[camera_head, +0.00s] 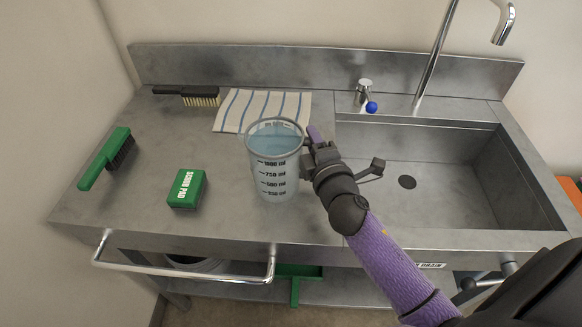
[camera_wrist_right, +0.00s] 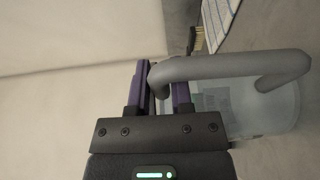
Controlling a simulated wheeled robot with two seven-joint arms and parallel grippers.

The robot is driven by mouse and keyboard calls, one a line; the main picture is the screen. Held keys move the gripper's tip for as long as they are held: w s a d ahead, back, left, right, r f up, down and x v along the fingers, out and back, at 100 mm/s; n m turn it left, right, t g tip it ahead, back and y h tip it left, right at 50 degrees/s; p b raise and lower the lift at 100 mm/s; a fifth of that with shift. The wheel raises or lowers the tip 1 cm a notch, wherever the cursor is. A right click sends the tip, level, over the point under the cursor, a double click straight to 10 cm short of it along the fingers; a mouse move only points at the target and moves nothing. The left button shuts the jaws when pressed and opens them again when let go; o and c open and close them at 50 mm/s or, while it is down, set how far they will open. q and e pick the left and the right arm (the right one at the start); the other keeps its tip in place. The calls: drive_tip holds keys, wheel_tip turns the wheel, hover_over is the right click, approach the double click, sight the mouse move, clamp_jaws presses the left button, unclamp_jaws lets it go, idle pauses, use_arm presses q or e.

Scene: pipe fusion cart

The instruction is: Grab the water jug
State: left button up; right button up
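The water jug (camera_head: 274,165) is a clear measuring jug with dark volume marks and bluish water. It stands upright on the steel counter, left of the sink. Its grey handle (camera_wrist_right: 230,67) crosses the right wrist view, with the clear body (camera_wrist_right: 265,108) behind it. My right gripper (camera_head: 314,140) is at the jug's right side. In the right wrist view its purple fingers (camera_wrist_right: 160,92) are close together on either side of one end of the handle and look shut on it. The handle hides one fingertip. My left gripper is not in view.
The sink basin (camera_head: 440,185) and faucet (camera_head: 433,60) are to the right. A rail (camera_head: 185,274) runs along the front.

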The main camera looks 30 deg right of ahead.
clamp_jaws()
idle(1.0)
